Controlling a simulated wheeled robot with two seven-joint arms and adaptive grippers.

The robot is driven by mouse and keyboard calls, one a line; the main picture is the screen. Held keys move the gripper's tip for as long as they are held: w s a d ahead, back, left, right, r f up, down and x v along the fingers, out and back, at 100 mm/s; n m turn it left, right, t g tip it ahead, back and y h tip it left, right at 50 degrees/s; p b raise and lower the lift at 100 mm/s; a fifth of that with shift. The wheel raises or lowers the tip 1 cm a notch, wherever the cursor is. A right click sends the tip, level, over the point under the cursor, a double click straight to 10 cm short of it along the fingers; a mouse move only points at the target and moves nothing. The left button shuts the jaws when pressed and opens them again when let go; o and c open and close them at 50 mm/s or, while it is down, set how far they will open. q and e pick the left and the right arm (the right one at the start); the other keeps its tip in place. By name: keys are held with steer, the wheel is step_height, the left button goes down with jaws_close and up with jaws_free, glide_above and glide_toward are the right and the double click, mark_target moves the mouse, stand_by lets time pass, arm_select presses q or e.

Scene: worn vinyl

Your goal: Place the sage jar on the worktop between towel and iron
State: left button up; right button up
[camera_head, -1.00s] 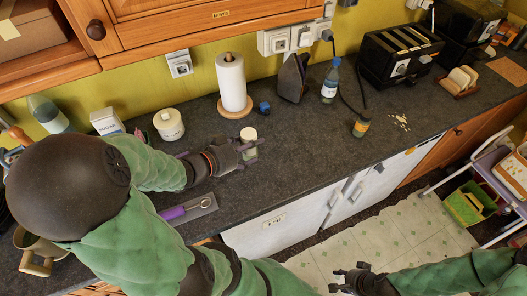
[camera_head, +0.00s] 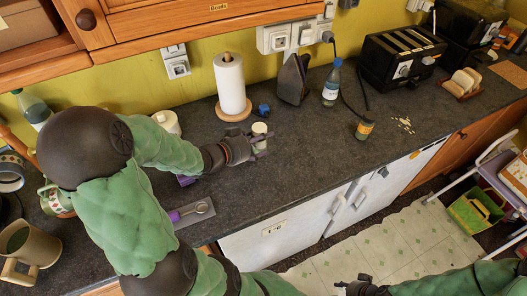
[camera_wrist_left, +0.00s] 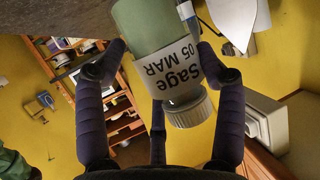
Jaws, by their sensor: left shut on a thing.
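The sage jar (camera_head: 259,129) has a white lid and a pale green body. The jar is in front of and right of the white paper towel roll (camera_head: 230,84), over the worktop (camera_head: 300,150). The dark iron (camera_head: 292,80) stands upright by the wall, behind and right of the jar. Whether the jar's base touches the worktop is hidden. My right gripper (camera_head: 358,286) is at the bottom edge, its fingers unclear.
A small blue item (camera_head: 262,109) lies between towel roll and iron. A spoon on a grey rest (camera_head: 195,210) lies near the front edge.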

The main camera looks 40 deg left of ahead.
mark_target(263, 147)
arm_select(q)
steer(key=w+f, duration=0.1)
steer(key=f+b, duration=0.1)
steer(key=w+f, duration=0.1)
steer(key=shift+w+a+f, duration=0.2)
steer(key=shift+w+a, duration=0.1)
steer(key=shift+w, duration=0.05)
steer(key=shift+w+a+f+b, duration=0.15)
steer(key=shift+f+b, duration=0.85)
steer(key=shift+f, duration=0.6)
steer(key=shift+f, duration=0.1)
steer(key=shift+f, duration=0.15)
steer(key=o, duration=1.2)
steer(key=shift+o, duration=0.2)
steer(key=shift+r, duration=0.35)
steer(key=p+v, duration=0.4)
steer(key=v, duration=0.8)
